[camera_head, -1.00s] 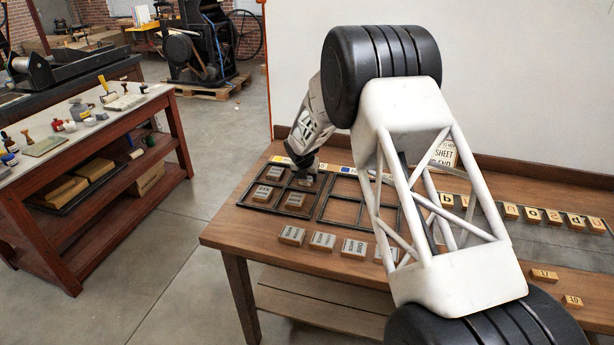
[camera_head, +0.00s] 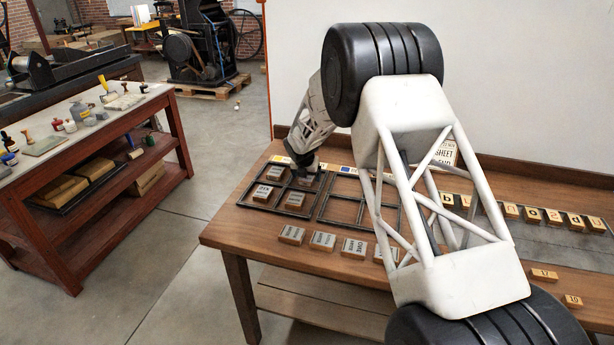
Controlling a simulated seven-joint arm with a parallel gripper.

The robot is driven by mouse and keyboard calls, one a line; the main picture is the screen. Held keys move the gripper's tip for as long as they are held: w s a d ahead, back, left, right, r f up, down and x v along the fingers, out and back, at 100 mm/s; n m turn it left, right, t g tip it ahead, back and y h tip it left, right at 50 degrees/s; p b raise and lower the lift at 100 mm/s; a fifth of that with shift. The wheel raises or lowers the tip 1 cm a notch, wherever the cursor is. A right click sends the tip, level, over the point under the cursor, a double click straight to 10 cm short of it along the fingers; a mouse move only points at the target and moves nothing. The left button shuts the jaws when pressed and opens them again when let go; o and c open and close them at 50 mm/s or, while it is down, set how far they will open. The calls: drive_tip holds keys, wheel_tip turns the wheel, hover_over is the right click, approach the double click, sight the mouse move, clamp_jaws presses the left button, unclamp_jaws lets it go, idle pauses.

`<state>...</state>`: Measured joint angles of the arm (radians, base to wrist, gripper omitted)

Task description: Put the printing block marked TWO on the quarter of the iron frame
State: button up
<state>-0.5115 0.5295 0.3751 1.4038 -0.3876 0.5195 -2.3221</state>
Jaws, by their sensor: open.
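An iron frame (camera_head: 277,211) split into quarters lies on the left part of the wooden table. Each of its quarters holds a small block with a grey face: back left (camera_head: 274,173), front left (camera_head: 262,193), front right (camera_head: 295,200) and back right (camera_head: 306,181). My gripper (camera_head: 304,170) is open, pointing down just above the back-right block; whether it touches it is unclear. More lettered blocks, including one at the left end (camera_head: 291,235), lie in a row in front. The lettering is too small to tell which is TWO.
A second divided iron frame (camera_head: 320,214) lies just right, empty where visible. My arm hides the table's middle. Wooden letter blocks (camera_head: 511,211) line the right, and two numbered blocks (camera_head: 544,274) lie near the front. A printed card (camera_head: 444,153) stands at the back.

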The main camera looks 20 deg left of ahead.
drive_tip(key=v, duration=1.1)
drive_tip(key=shift+r, duration=0.2)
drive_tip(key=shift+s, duration=0.15)
idle(0.5)
drive_tip(key=s+d+r+m, duration=0.6)
drive_tip(key=s+d+r, duration=0.1)
drive_tip(key=d, duration=0.3)
drive_tip(key=s+d+r+m, duration=0.6)
drive_tip(key=s+d+r, duration=0.1)
drive_tip(key=d, duration=0.4)
drive_tip(key=s+d+r+m, duration=0.6)
drive_tip(key=s+d+r, duration=0.1)
drive_tip(key=d, duration=0.3)
drive_tip(key=s+d+m, duration=0.5)
drive_tip(key=s+m, duration=0.1)
drive_tip(key=s, duration=0.6)
drive_tip(key=s+d+f+m+g, duration=0.1)
drive_tip(key=s+d+m, duration=0.5)
drive_tip(key=s, duration=0.5)
drive_tip(key=s+d+m, duration=0.5)
drive_tip(key=s+m, duration=0.1)
drive_tip(key=s, duration=0.6)
drive_tip(key=shift+s+d+f+g, duration=0.25)
drive_tip(key=shift+s+f+g, duration=0.05)
drive_tip(key=shift+s+g, duration=0.1)
